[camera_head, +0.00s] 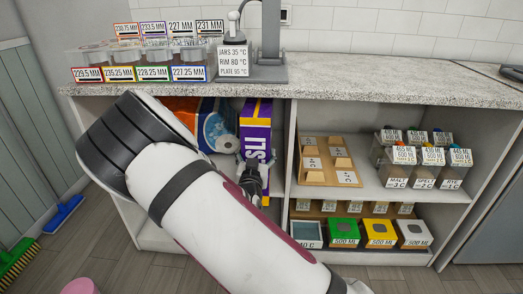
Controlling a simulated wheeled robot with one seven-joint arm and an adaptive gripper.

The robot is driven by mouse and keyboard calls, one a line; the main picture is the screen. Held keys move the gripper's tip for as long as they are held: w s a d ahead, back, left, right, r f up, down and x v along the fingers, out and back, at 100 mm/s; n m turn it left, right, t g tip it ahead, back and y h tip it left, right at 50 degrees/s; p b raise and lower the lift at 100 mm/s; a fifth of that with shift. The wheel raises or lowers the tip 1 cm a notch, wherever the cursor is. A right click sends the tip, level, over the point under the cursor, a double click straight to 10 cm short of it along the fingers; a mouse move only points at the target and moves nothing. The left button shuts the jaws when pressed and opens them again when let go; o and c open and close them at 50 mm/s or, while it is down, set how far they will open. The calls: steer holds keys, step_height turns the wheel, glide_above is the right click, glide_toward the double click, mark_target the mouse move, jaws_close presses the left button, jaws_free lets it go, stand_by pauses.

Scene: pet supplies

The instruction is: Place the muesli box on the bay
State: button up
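The muesli box (256,124) is purple with yellow edges and white lettering ending in "SLI". It stands upright in the left compartment (222,174) of the shelf unit, under the counter. My gripper (255,162) is in front of the box's lower half, with its dark fingers near the box's two sides. I cannot tell whether the fingers touch the box or are closed on it. My arm hides part of the left compartment and the floor below. No place is labelled as the bay, so I cannot tell which spot it is.
A blue and white package (216,126) stands left of the box. A wooden tray (314,176) and lidded containers (425,166) are on the right upper shelf; coloured boxes (378,233) are below. The counter (400,84) has free room right of the labelled device (236,58).

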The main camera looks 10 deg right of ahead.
steer(key=w+d+f+b, duration=0.1)
steer(key=w+d+b, duration=0.1)
steer(key=w, duration=0.4)
steer(key=w+d+f+b, duration=0.2)
steer(key=w, duration=0.3)
steer(key=shift+w+f+b, duration=0.25)
steer(key=shift+w+b, duration=0.15)
steer(key=o, duration=1.9)
steer(key=shift+c, duration=0.2)
